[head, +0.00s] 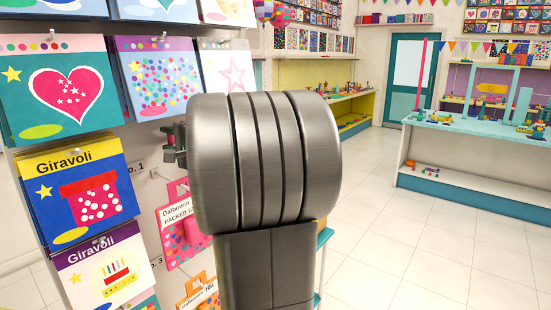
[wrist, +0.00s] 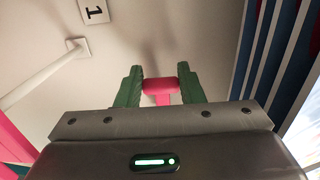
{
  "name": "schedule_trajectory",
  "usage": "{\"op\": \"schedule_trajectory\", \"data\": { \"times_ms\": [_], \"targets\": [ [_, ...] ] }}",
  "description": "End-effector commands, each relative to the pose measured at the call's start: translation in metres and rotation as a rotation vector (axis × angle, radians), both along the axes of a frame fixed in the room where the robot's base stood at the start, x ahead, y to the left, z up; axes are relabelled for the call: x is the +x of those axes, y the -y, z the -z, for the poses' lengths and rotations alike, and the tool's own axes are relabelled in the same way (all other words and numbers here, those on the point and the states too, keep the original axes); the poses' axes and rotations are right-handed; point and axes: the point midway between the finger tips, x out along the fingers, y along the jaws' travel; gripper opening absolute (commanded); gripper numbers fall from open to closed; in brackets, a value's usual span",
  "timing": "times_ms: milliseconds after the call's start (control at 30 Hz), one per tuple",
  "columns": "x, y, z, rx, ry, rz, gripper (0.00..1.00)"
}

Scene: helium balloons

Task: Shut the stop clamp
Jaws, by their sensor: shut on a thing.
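In the wrist view, my gripper (wrist: 160,86) has its two green fingers shut on the sides of a short red-pink rounded piece (wrist: 160,85). A narrower pink part runs down from this piece, and its lower end is hidden behind the gripper body. I cannot tell whether this piece belongs to the stop clamp, or whether the clamp is open or shut. In the head view, my thick grey arm covers the middle, and the held piece cannot be made out there.
A card rack with Giravoli packs (head: 85,198) stands close on the left. A pink Dalbomin packet (head: 180,230) hangs beside my arm. In the wrist view, a white rod (wrist: 40,75) juts from a wall near a "1" label (wrist: 93,11). Open tiled floor lies to the right, before a teal-and-white table (head: 480,190).

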Motion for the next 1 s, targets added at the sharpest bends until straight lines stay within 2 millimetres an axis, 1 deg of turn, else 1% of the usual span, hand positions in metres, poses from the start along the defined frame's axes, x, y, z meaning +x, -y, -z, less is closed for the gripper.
{"op": "schedule_trajectory", "data": {
  "times_ms": [267,533,567,600,667,1000],
  "targets": [
    [0.0,-0.001,0.0,0.001,0.0,-0.002,0.16],
    [0.005,-0.013,0.0,0.001,0.0,-0.002,0.16],
    [0.005,-0.012,-0.001,0.002,0.0,-0.002,0.38],
    [0.005,-0.012,-0.001,0.002,0.0,-0.001,0.46],
    [0.005,-0.011,-0.001,0.001,0.0,-0.001,0.56],
    [0.004,-0.01,0.0,0.001,0.001,0.0,0.56]
  ]
}}
